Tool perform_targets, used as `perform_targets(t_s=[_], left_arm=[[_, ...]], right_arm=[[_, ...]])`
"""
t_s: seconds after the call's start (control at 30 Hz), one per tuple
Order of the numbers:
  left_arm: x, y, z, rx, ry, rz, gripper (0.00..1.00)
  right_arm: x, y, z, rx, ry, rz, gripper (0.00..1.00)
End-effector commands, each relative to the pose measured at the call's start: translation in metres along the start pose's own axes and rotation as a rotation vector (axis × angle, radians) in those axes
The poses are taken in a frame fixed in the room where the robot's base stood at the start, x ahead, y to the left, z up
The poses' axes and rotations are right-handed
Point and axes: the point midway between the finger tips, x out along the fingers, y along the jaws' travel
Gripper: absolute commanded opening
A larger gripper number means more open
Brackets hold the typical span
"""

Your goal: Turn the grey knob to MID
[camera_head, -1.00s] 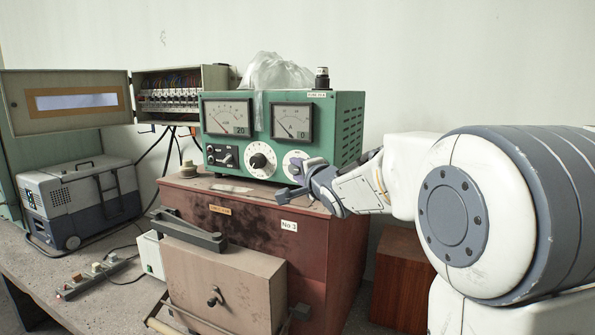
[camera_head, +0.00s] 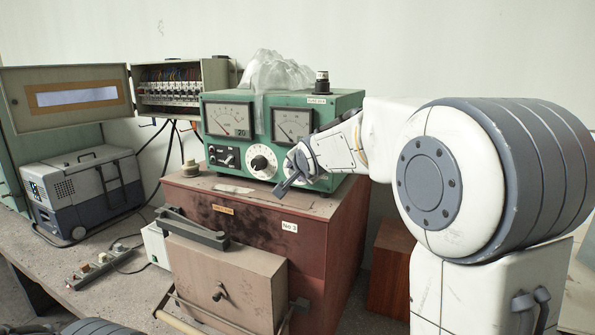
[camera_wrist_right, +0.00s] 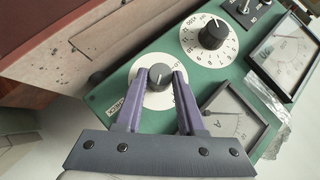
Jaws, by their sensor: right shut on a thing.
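The grey knob (camera_wrist_right: 159,76) sits on a round white dial on the front of the green panel box (camera_head: 345,122). In the right wrist view my right gripper (camera_wrist_right: 161,82) has one purple finger on each side of the knob and is shut on it. In the head view my right gripper (camera_head: 290,176) is at the lower right of the panel front and covers the grey knob. A MID mark cannot be read in either view. My left gripper is out of view.
A black knob (camera_head: 259,162) on a numbered white dial is close beside the grey one. Two needle meters (camera_head: 228,119) are above. The box stands on a red-brown cabinet (camera_head: 330,235). A plastic bag (camera_head: 272,72) and a black-topped fitting (camera_head: 322,82) are on top.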

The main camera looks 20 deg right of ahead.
Motion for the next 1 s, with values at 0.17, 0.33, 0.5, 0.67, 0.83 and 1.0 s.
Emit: perform_targets(t_s=[0.17, 0.33, 0.5, 0.67, 0.83, 1.0], left_arm=[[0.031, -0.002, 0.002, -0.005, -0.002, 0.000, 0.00], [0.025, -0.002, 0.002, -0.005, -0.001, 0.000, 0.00], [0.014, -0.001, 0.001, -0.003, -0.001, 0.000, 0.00], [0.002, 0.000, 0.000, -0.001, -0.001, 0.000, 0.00], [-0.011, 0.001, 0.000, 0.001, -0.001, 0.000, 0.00], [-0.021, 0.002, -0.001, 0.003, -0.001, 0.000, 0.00]], right_arm=[[0.002, -0.004, 0.003, -0.123, -0.005, 0.108, 0.00], [0.001, -0.009, 0.001, -0.239, -0.012, 0.226, 0.00], [0.001, -0.012, 0.001, -0.352, -0.019, 0.343, 0.00], [0.001, -0.014, 0.001, -0.456, -0.024, 0.448, 0.00], [0.002, -0.015, 0.002, -0.553, -0.029, 0.546, 0.00], [0.003, -0.015, 0.003, -0.628, -0.033, 0.624, 0.00]])
